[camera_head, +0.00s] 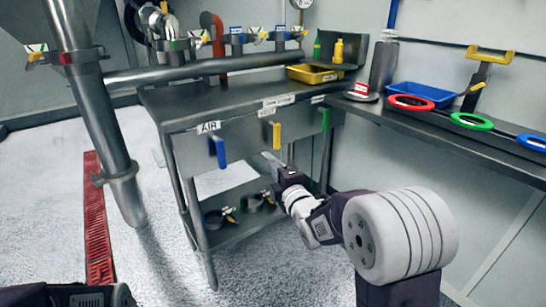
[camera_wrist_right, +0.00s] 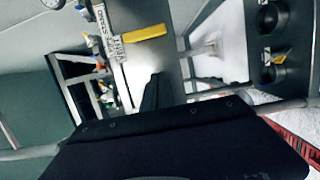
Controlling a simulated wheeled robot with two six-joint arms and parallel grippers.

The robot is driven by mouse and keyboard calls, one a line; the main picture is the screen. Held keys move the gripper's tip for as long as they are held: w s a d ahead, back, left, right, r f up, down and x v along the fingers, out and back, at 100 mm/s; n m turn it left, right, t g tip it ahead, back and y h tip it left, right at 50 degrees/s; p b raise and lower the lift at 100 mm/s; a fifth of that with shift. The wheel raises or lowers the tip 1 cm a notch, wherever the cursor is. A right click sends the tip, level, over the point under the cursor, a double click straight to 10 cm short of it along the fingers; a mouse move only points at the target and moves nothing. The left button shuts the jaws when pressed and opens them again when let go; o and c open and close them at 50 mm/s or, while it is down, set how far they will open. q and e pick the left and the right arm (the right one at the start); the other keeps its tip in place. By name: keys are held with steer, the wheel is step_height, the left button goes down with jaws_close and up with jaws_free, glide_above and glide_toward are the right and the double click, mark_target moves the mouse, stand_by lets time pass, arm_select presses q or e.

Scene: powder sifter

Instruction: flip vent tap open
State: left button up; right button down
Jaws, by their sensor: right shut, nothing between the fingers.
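The vent tap has a yellow lever (camera_head: 277,135) on the front of the steel bench, hanging straight down below a small white label. In the right wrist view the yellow lever (camera_wrist_right: 145,33) sticks out beside a label that reads VENT. My right gripper (camera_head: 272,163) is shut and empty, just below the yellow lever and apart from it as far as I can tell. Its dark closed fingers (camera_wrist_right: 150,92) show in the right wrist view, pointing toward the bench front. My left gripper is out of view.
A blue lever (camera_head: 217,152) under an AIR label hangs to the left, and a green lever (camera_head: 325,119) to the right. A lower shelf (camera_head: 242,228) holds clamp rings. A thick steel pipe (camera_head: 110,150) stands at the left. Open floor lies in front of the bench.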

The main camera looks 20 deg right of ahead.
steer(key=shift+r, duration=0.1)
steer(key=w+d+b, duration=0.2)
steer(key=w, duration=0.9)
steer(key=shift+w+d, duration=0.15)
steer(key=shift+d, duration=0.25)
steer(key=shift+w+b, duration=0.1)
steer(key=shift+b, duration=0.25)
